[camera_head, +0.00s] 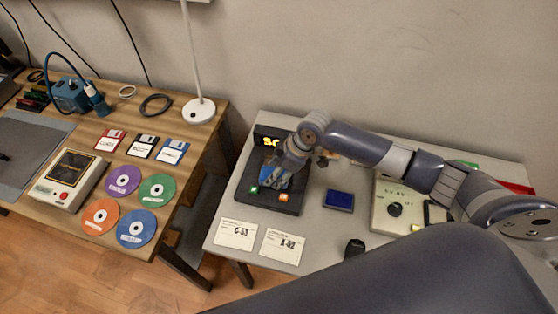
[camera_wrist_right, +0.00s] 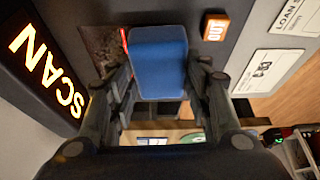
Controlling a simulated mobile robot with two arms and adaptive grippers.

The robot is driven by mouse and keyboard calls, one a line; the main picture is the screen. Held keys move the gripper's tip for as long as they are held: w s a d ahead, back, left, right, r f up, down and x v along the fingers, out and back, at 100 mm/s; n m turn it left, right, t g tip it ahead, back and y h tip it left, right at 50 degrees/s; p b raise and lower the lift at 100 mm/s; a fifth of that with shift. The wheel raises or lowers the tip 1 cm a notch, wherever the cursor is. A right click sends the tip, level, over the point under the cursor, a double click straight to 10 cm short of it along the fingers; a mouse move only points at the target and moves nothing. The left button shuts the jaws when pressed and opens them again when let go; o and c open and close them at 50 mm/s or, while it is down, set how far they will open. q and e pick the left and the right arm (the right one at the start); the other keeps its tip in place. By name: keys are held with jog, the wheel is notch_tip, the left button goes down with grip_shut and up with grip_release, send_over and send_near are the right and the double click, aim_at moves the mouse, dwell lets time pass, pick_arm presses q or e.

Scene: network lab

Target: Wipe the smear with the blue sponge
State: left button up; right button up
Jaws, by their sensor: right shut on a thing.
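The blue sponge (camera_wrist_right: 158,62) is between the fingers of my right gripper (camera_wrist_right: 158,92), which is shut on it. In the head view my right gripper (camera_head: 276,177) is over the dark scanner (camera_head: 291,202) on the grey table, and mostly covers the sponge. A brown smear (camera_wrist_right: 102,45) shows on the scanner's surface in the wrist view, just left of the sponge. I cannot tell whether the sponge touches the surface. My left gripper is not in view.
A lit SCAN sign (camera_wrist_right: 45,65) stands at the scanner's back. A blue pad (camera_head: 339,200) lies right of the scanner, before a beige device (camera_head: 399,207). Two white cards (camera_head: 236,234) lie in front. A wooden table (camera_head: 150,215) with discs and floppies stands left, across a gap.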

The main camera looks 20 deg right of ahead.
jog(key=shift+s+a+f, duration=0.15)
jog(key=shift+s+a, duration=0.05)
jog(key=shift+a, duration=0.15)
jog(key=shift+w+d+b, duration=0.2)
jog(key=shift+w+d, duration=0.15)
jog(key=shift+w, duration=0.25)
jog(key=shift+w+d+b, duration=0.15)
jog(key=shift+w+d, duration=0.15)
jog(key=shift+w, duration=0.3)
jog(key=shift+w+d, duration=0.55)
jog(key=shift+w, duration=0.15)
